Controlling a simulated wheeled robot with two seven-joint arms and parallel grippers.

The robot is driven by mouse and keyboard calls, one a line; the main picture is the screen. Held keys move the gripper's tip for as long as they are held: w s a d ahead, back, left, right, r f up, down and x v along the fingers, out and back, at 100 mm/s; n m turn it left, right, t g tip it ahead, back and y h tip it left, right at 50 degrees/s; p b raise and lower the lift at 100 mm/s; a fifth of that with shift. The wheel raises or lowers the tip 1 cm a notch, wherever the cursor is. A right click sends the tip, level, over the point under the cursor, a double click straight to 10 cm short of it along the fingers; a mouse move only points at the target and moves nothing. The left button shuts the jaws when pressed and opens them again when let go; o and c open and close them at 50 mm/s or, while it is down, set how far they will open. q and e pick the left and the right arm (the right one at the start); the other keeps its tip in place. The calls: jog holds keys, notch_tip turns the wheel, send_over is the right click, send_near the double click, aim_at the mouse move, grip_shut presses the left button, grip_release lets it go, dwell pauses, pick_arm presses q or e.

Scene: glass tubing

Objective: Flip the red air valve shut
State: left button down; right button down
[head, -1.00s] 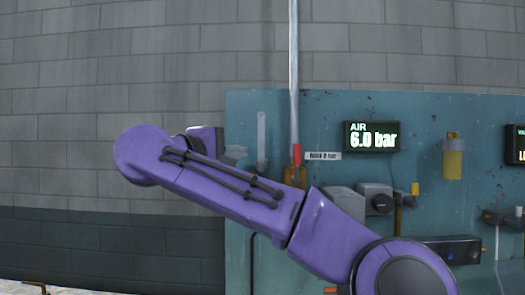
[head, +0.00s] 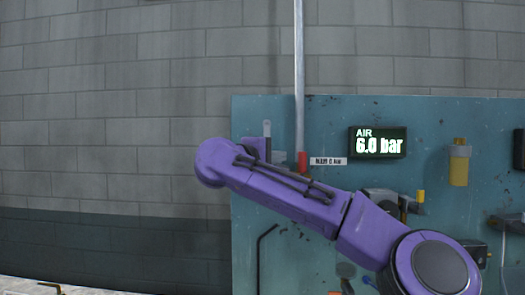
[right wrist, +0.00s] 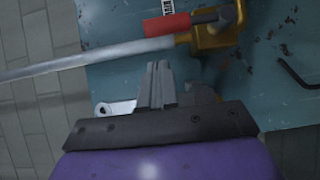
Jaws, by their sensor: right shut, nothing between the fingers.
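The red air valve handle (head: 302,160) shows just above my right forearm, at the foot of the vertical metal pipe (head: 299,80). My forearm hides the valve below it. In the right wrist view the red handle (right wrist: 167,25) lies along the pipe (right wrist: 90,62), beside the brass valve body (right wrist: 215,32). My right gripper (right wrist: 160,68) is shut and empty. Its fingertips point toward the pipe and handle, and appear close to the pipe; I cannot tell whether they touch. My left gripper is not in view.
The teal panel (head: 330,110) carries an air display (head: 377,142) reading 6.0 bar, a small white label (head: 328,161) beside the handle and a yellow cylinder (head: 458,165). A black hex key (head: 262,255) hangs at lower left. A grey block wall is behind.

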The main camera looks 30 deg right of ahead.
aim_at(302, 170)
jog(key=d, duration=0.1)
jog(key=s+d, duration=0.1)
jog(key=shift+s+d, duration=0.2)
jog(key=shift+d, duration=0.15)
jog(key=shift+w+a, duration=0.1)
jog(key=shift+s+d+r+m+y, duration=0.1)
jog(key=shift+s+d+m+y, duration=0.2)
jog(key=shift+m, duration=0.1)
